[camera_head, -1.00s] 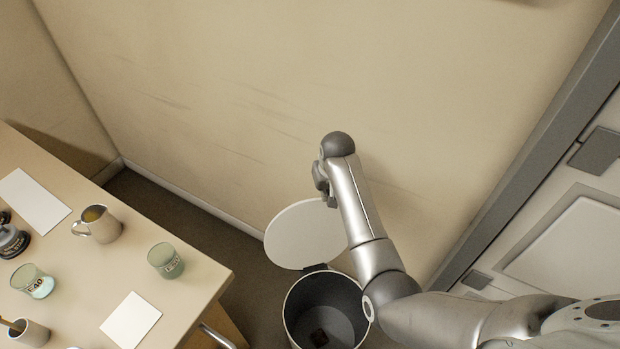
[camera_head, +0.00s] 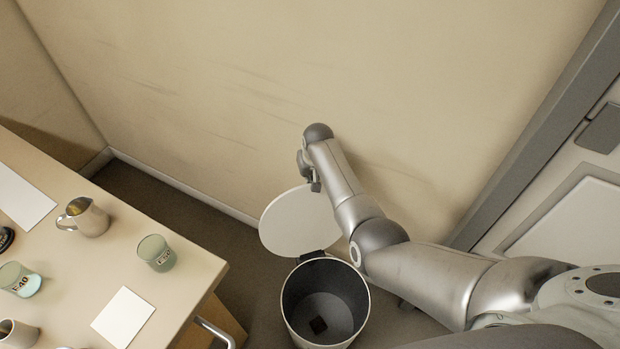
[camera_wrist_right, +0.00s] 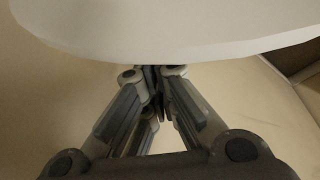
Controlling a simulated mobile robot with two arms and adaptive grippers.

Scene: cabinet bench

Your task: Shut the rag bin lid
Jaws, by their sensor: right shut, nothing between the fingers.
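The rag bin (camera_head: 361,325) stands on the floor, open, with a small dark thing at the bottom of its grey inside. Its round white lid (camera_head: 295,222) is raised at the back of the bin, toward the wall. My right gripper (camera_head: 315,186) is at the upper right edge of the lid, partly hidden by my own arm. In the right wrist view the shut, empty fingers (camera_wrist_right: 153,85) point at the lid (camera_wrist_right: 170,30), and their tips end close to its edge. I cannot tell whether they touch it. My left gripper is not in view.
A wooden bench (camera_head: 180,290) at the left holds a metal jug (camera_head: 88,218), green glasses (camera_head: 157,253), a mug (camera_head: 18,335) and white sheets (camera_head: 123,317). The wall (camera_head: 250,100) is close behind the lid. A grey-framed white door or cabinet (camera_head: 575,215) is at the right.

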